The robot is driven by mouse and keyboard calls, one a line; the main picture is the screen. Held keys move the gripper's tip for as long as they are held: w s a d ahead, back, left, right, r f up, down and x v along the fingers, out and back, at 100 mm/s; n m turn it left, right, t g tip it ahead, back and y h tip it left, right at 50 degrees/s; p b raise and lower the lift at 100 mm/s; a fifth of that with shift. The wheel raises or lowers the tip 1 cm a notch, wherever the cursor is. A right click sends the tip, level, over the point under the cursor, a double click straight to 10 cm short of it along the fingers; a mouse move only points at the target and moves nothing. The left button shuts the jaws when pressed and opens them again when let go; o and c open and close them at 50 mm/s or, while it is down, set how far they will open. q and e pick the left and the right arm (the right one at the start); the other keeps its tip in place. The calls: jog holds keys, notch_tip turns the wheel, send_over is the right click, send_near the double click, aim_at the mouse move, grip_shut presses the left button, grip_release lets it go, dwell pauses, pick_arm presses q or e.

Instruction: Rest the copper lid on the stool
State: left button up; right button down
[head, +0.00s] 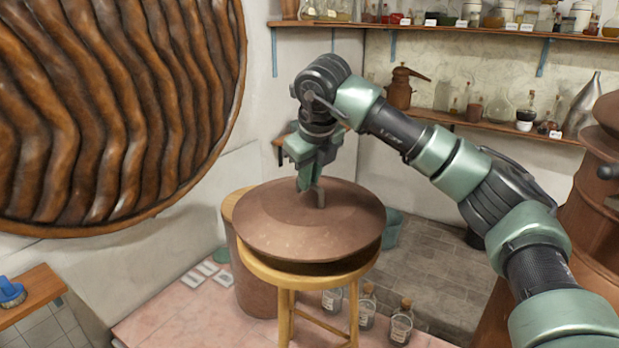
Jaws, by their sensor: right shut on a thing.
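The copper lid (290,225) is a wide, shallow brown dome with a small upright handle on top. It is over the round wooden stool (292,276) in the middle of the head view and covers most of its seat. A dark gap shows under the lid's front edge, and I cannot tell whether it touches the seat all round. My right gripper (314,191) comes down from above and is shut on the lid's handle. My left gripper is not in view.
A copper vessel (252,285) stands behind the stool at left. Several corked glass jars (401,325) stand on the floor to the right. A big copper still (590,220) is at far right. Shelves (480,32) of bottles line the back wall. A wooden-topped counter (35,290) is at lower left.

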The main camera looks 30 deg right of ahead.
aim_at(309, 199)
jog(key=shift+w+f+b, duration=0.1)
jog(key=shift+f+b, duration=0.5)
jog(key=shift+f, duration=0.2)
jog(key=shift+r, duration=0.3)
jog(key=shift+f, duration=0.15)
dwell(0.4)
jog(key=shift+f+b, duration=0.45)
jog(key=shift+f, duration=0.25)
jog(key=shift+f, duration=0.2)
dwell(0.5)
jog(key=c, duration=1.4)
grip_release()
